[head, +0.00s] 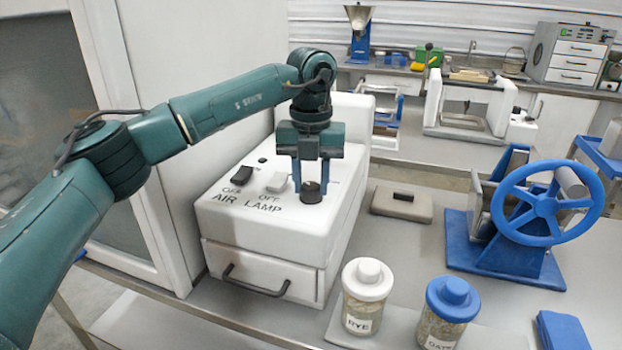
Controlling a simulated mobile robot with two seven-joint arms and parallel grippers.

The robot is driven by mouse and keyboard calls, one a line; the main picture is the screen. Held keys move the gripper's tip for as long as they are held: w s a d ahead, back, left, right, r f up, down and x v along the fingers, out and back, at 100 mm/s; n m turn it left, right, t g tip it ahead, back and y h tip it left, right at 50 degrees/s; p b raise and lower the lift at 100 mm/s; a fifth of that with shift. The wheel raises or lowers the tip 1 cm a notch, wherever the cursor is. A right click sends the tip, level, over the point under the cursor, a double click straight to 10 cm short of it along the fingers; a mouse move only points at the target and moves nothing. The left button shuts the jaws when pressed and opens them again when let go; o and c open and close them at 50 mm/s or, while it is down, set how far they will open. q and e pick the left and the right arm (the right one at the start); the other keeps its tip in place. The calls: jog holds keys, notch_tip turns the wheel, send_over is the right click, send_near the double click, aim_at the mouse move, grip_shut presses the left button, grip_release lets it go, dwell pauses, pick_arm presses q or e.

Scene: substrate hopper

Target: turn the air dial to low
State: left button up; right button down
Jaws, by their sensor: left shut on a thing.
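The dial (311,192) is a small round black knob on the top right of a white control box (222,215). My left gripper (311,182) points straight down over it, with its two blue fingers on either side, shut on the dial. The dial's pointer mark and any setting labels around it are hidden or too small to read. My right gripper is not in view.
The box has a drawer with a dark handle (256,284). A jar labelled RYE (364,300) and a blue-lidded jar (446,308) stand in front. A blue hand-wheel device (545,203) stands to the right. A flat grey block (402,204) lies between.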

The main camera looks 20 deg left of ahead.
aim_at(311, 185)
pick_arm(q)
jog(key=o, duration=1)
notch_tip(311, 185, up, 13)
jog(key=shift+r, duration=0.15)
